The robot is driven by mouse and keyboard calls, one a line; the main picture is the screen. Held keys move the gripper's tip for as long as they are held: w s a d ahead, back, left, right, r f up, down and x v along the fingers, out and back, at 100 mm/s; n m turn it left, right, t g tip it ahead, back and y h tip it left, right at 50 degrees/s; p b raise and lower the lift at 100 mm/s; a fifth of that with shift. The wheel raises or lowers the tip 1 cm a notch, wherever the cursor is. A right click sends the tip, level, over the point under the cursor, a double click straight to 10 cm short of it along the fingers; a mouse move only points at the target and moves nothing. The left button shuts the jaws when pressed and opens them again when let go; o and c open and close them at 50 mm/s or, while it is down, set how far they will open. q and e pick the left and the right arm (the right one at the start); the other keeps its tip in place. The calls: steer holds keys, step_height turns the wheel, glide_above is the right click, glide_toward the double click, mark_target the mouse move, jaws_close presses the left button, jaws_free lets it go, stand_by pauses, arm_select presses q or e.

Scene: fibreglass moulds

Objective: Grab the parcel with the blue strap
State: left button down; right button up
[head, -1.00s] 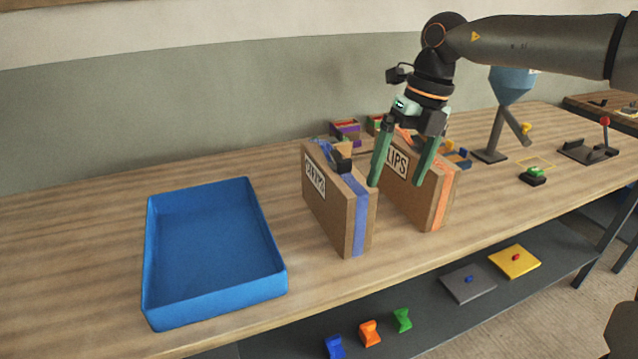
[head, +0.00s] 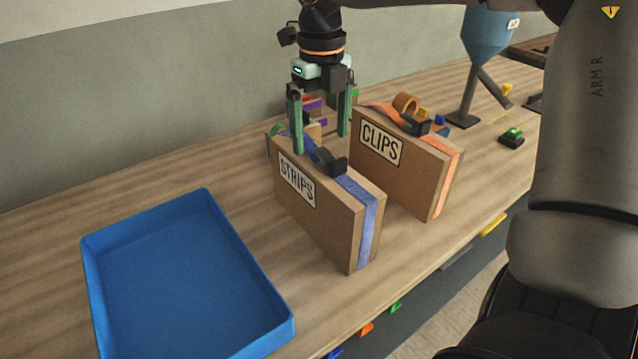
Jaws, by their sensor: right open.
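The parcel with the blue strap (head: 318,214) stands upright on the bench, a cardboard box labelled STRIPS with a dark buckle on top. A second parcel with an orange strap (head: 405,172), labelled CLIPS, stands upright to its right. My right gripper (head: 321,143) points down, open and empty, over the back part of the blue-strapped parcel's top. Its left finger overlaps the parcel's top left edge in the picture, and its right finger shows behind the buckle. I cannot tell whether the fingers touch the parcel. My left gripper is out of view.
An empty blue tray (head: 262,262) lies left of the parcels. Small coloured items stand behind the parcels. A blue hopper (head: 490,35) on a stand and a green button (head: 512,134) are at the right. My right arm covers the right side.

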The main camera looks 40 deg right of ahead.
mark_target(321, 153)
step_height(321, 153, down, 8)
steer(key=shift+d+r, duration=0.1)
steer(key=shift+d, duration=0.05)
stand_by(0.3)
steer(key=shift+w, duration=0.1)
jaws_close()
stand_by(0.6)
